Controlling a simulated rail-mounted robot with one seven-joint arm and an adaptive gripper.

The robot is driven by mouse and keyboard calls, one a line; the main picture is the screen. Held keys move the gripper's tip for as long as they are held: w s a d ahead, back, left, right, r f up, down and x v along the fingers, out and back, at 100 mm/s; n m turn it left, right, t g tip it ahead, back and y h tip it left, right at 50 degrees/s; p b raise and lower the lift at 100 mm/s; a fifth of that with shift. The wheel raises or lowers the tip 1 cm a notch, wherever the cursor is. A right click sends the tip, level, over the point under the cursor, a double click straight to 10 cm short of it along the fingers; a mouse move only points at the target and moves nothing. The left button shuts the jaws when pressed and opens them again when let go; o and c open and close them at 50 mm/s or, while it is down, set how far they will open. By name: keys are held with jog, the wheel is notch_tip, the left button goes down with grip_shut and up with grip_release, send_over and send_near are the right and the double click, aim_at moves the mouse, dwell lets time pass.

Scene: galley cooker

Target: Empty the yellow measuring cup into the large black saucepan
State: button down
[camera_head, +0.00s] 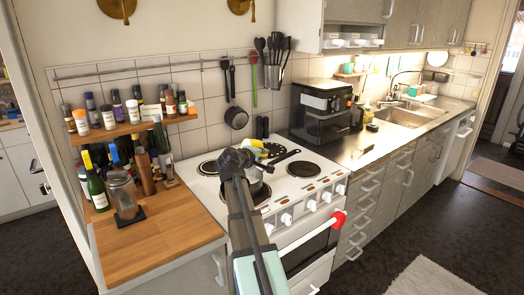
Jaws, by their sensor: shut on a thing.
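My arm reaches up from the bottom over the white cooker (290,190), and my gripper (253,162) is above its left half. A small yellow shape (256,143), which looks like the measuring cup, shows at the gripper. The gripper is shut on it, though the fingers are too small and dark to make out. A dark pan (262,188), which looks like the saucepan, stands just below the gripper on the front left of the hob. My arm partly covers it. I cannot see inside the cup or the pan, nor tell the cup's tilt clearly.
A wooden counter (150,245) with a glass jar (123,193) and bottles is on the left, under a spice shelf (135,128). A black appliance (322,110) stands right of the cooker. The front right hotplate (303,170) is bare.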

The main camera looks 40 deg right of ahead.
jog(key=shift+d+r+y+p, duration=0.1)
jog(key=shift+r+y+p, duration=0.2)
jog(key=shift+y+p, duration=0.85)
jog(key=shift+r+m+h+p, duration=0.15)
jog(key=shift+m+h+p, duration=0.15)
jog(key=shift+p, duration=0.85)
jog(key=shift+d+y+p, duration=0.1)
jog(key=shift+y+p, duration=0.35)
jog(key=shift+p, duration=0.55)
jog(key=shift+y+p, duration=0.3)
jog(key=shift+p, duration=0.4)
jog(key=shift+y+p, duration=0.3)
jog(key=shift+p, duration=0.45)
